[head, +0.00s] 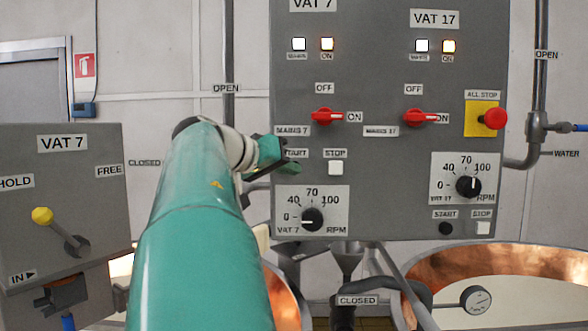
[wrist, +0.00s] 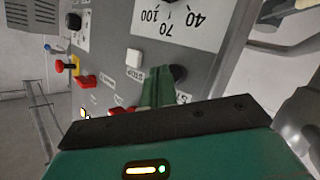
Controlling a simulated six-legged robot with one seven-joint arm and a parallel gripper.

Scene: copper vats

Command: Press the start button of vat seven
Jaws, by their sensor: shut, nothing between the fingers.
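The vat 7 column is the left half of the grey control panel (head: 385,140). Its START label (head: 296,153) is partly covered by my gripper (head: 290,160), which is in front of the start button there. In the wrist view a dark round start button (wrist: 178,73) shows just beside the fingertips of my gripper (wrist: 158,72). The fingers are shut and empty; I cannot tell if they touch the button. The white stop button (head: 335,168) is just right of it, and also shows in the wrist view (wrist: 134,58).
A red all-stop button (head: 494,118) is at right. A yellow-knobbed lever (head: 43,215) stands on the left box.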

